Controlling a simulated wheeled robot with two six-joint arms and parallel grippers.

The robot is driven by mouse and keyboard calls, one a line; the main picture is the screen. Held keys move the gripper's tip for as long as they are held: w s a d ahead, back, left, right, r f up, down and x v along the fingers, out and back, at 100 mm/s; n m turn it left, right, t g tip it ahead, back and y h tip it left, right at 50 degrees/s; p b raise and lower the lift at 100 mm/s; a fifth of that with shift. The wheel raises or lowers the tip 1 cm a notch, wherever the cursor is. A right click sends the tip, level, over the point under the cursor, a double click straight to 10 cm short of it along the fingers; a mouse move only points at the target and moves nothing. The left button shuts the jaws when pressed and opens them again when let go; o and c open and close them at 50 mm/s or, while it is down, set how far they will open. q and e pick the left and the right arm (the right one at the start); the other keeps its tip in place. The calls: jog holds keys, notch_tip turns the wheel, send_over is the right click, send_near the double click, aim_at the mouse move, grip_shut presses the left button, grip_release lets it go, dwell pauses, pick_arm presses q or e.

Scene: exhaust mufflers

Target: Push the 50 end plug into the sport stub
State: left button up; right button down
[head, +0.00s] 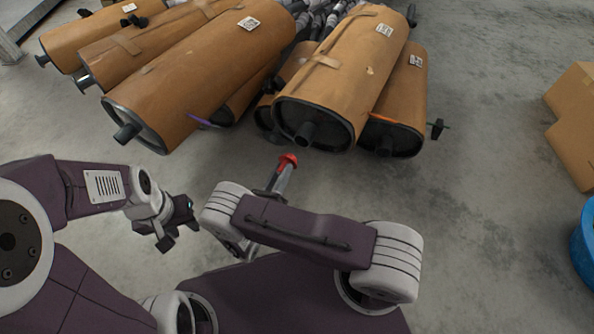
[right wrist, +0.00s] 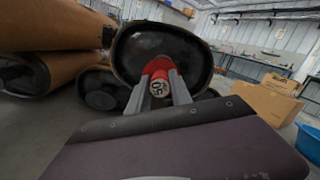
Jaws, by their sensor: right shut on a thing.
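The red end plug (head: 289,160) is held between the fingertips of my right gripper (head: 281,178), which is shut on it. I see no label naming the sport stub. My left gripper (head: 178,232) is open and empty, off to the left.
Other wrapped mufflers lie left (head: 200,75) and right (head: 402,100), some with stubs showing. A purple strip (head: 198,120) and an orange one (head: 382,118) stick out near them. Cardboard boxes (head: 572,125) and a blue tub (head: 585,240) stand right.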

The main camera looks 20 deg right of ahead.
aim_at(291, 158)
jog(key=shift+d, duration=0.1)
jog(key=shift+f+x, duration=0.15)
jog(key=shift+x, duration=1.25)
jog(key=shift+f+x, duration=0.15)
jog(key=shift+x, duration=1.25)
jog(key=shift+s+d, duration=0.1)
jog(key=shift+d, duration=0.05)
jog(key=shift+p, duration=0.45)
jog(key=shift+x, duration=1.45)
jog(key=c, duration=1.1)
grip_release()
jog(key=shift+d+f, duration=0.1)
jog(key=shift+f, duration=0.1)
